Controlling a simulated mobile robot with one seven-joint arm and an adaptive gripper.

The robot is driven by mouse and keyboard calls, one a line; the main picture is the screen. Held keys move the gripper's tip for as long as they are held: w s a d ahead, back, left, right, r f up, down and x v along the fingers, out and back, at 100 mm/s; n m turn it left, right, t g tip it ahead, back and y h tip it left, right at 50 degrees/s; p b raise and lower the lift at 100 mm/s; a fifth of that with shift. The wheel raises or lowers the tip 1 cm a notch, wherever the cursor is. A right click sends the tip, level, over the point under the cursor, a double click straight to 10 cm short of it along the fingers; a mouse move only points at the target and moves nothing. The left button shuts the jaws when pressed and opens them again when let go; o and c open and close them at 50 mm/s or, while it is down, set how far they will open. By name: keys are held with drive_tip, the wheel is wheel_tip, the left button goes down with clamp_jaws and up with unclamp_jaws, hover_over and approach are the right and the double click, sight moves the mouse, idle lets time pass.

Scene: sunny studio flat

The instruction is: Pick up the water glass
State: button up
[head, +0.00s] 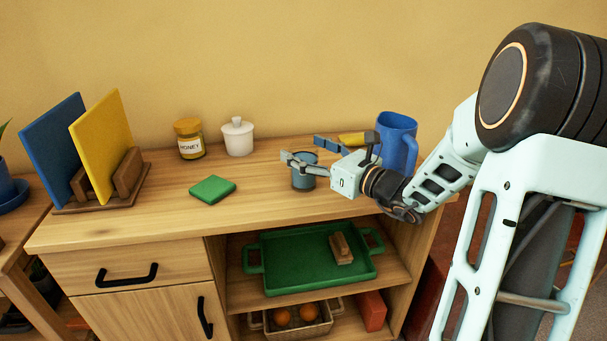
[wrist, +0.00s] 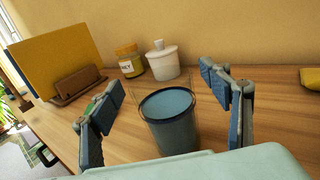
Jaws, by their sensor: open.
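The water glass (head: 303,180) is a small blue-grey tumbler standing upright on the wooden sideboard top. It also shows in the wrist view (wrist: 173,134), with a lighter blue surface inside its rim. My gripper (head: 305,153) is open, its fingers pointing left at the glass. In the wrist view my gripper (wrist: 160,100) has one finger on each side of the glass, with gaps visible on both sides. The glass stands between the fingers, a little nearer the right one. In the head view a finger hides part of the glass.
A honey jar (head: 189,139) and a white lidded pot (head: 238,137) stand behind. A green block (head: 212,189) lies to the left. A tall blue mug (head: 397,143) and a yellow item (head: 352,139) are close behind my gripper. Yellow and blue boards (head: 101,145) stand far left.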

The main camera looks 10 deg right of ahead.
drive_tip(key=shift+w+a, duration=0.25)
drive_tip(key=shift+w, duration=0.1)
drive_tip(key=shift+r, duration=0.1)
clamp_jaws()
idle(0.3)
